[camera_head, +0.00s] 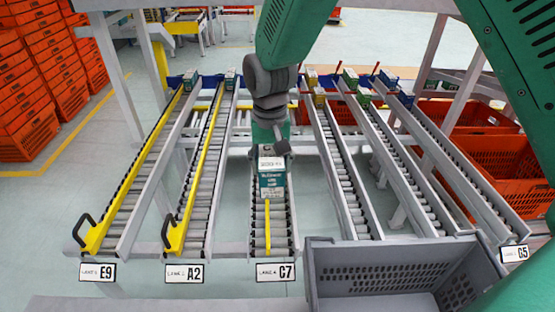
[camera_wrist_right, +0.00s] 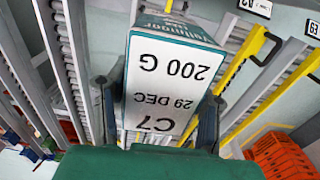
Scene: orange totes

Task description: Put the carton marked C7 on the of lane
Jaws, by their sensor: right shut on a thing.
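The carton marked C7 is a teal and white box (camera_head: 272,183). In the right wrist view its white face (camera_wrist_right: 168,85) reads C7, 29 DEC and 200 G, upside down. My right gripper (camera_head: 269,152) is shut on the carton, with one finger on each side of it. The carton is at the near part of the lane with the C7 sign (camera_head: 276,272). The head view does not show clearly whether it touches the rollers (camera_head: 280,228). My left gripper is not in view.
Lanes signed E9 (camera_head: 98,272) and A2 (camera_head: 184,272) lie to the left, with yellow rails. More roller lanes lie to the right, one signed C5 (camera_head: 514,254). A grey crate (camera_head: 400,250) stands at the front right. Orange totes (camera_head: 25,100) are stacked at the left.

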